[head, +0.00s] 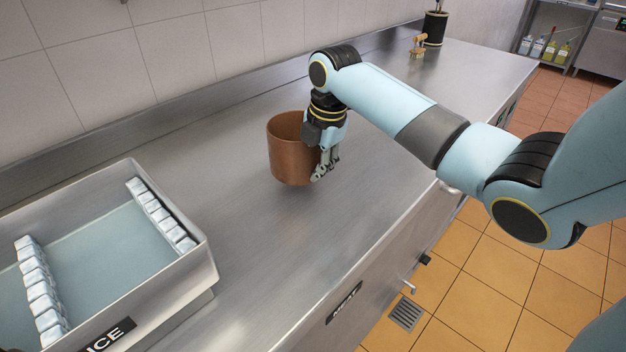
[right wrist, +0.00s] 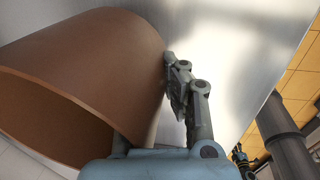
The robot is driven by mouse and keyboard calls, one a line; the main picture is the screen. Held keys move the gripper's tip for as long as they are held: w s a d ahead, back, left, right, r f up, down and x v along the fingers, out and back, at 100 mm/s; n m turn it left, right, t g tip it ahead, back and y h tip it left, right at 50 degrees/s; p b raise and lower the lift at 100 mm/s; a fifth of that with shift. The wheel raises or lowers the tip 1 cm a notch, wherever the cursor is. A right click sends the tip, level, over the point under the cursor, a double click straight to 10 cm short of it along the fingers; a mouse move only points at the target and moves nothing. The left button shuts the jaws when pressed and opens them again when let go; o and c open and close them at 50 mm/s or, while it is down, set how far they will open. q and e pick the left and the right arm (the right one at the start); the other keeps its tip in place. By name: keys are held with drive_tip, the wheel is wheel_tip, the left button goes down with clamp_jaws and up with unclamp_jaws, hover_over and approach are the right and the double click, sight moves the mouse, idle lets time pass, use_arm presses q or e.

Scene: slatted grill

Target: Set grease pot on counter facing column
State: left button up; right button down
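The grease pot (head: 289,157) is a brown, open-topped round pot at the middle of the steel counter (head: 235,215). It looks upright, with its base on or just above the counter; I cannot tell which. My right gripper (head: 325,165) reaches down at the pot's right rim. In the right wrist view the pot (right wrist: 95,75) fills the left side, and one finger of the gripper (right wrist: 165,100) lies against its outer wall. The other finger is mostly hidden behind the wall, so the gripper appears shut on the wall. My left gripper does not show.
A steel ice bin (head: 208,258) with white blocks stands at the left. A dark pot (head: 435,27) and a small wooden item (head: 418,46) stand at the far end. Bare counter lies in front of and beyond the grease pot. The counter's front edge drops to orange floor tiles (head: 465,300).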

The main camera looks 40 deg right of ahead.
sight(314, 195)
drive_tip(key=shift+w+a+f, duration=0.15)
drive_tip(key=shift+w, duration=0.25)
drive_tip(key=shift+f, duration=0.25)
wheel_tip(314, 195, down, 3)
drive_tip(key=shift+f, duration=0.3)
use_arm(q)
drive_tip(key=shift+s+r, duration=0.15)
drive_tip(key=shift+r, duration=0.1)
use_arm(e)
drive_tip(key=shift+f, duration=0.15)
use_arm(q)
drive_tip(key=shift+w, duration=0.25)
use_arm(e)
drive_tip(key=c, duration=1.5)
unclamp_jaws()
